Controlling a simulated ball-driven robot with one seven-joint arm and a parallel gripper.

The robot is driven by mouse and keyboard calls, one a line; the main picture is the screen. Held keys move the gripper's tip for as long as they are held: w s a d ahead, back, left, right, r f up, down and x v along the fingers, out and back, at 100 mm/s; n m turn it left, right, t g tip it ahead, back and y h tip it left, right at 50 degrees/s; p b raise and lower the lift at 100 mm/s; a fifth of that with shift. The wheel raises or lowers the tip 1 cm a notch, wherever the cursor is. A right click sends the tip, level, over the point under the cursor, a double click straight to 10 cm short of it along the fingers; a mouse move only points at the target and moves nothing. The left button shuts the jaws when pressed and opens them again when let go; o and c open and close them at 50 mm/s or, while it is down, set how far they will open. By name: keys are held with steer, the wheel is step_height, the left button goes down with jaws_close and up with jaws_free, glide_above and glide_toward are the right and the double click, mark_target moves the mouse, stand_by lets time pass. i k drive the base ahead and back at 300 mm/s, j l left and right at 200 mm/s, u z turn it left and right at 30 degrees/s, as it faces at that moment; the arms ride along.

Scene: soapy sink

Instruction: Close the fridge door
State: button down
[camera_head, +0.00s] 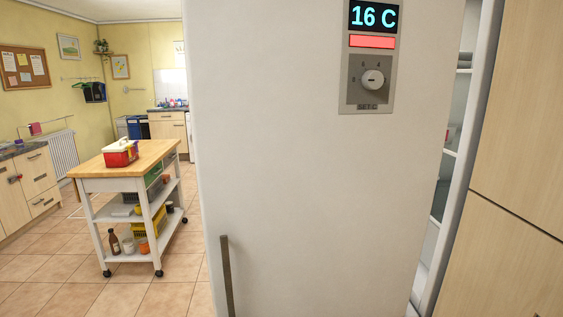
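The fridge door (290,140) is a large white panel that fills the middle of the head view. It stands open, with a gap along its right side. Through the gap the fridge interior (446,165) shows pale shelves with a few items on them. The door carries a display (373,17) reading "16 C", a red bar below it and a dial (373,80). A dark vertical handle (227,275) is on the door's lower left, and its lower end is cut off by the frame. My gripper is not in view.
A wheeled trolley (128,172) with a wooden top stands at the left, with a red and white box (121,153) on it. Tall wooden cabinet fronts (520,150) are at the right. Tiled floor (120,297) is clear in front of the trolley.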

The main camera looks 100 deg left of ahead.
mark_target(316, 186)
steer(key=j+u, duration=0.15)
steer(key=u, duration=1.75)
steer(key=i+u, duration=0.15)
steer(key=i, duration=0.15)
steer(key=k, duration=0.55)
